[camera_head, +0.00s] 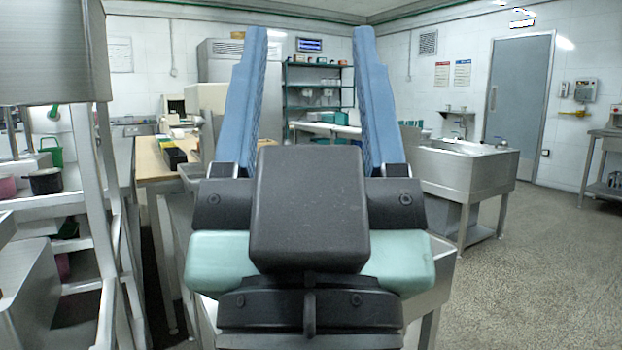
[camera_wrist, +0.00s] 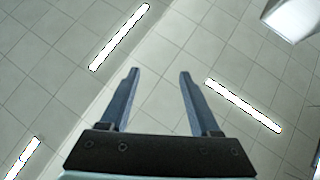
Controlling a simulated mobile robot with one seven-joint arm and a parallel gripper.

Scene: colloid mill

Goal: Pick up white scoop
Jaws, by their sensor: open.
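My gripper (camera_head: 309,40) is raised in front of the head camera, its two blue fingers pointing up and spread apart. It is open and nothing is between the fingers. In the wrist view my gripper (camera_wrist: 158,72) faces the tiled ceiling, with only ceiling and lights beyond it. I cannot make out a white scoop in either view. My gripper and wrist hide the middle of the head view.
A metal rack (camera_head: 95,215) with pots stands close at left. A wooden-topped table (camera_head: 150,168) is behind it. A steel sink (camera_head: 470,170) stands right of centre. Green shelving (camera_head: 318,88) and a grey door (camera_head: 520,95) are at the back. Open floor (camera_head: 540,260) lies at right.

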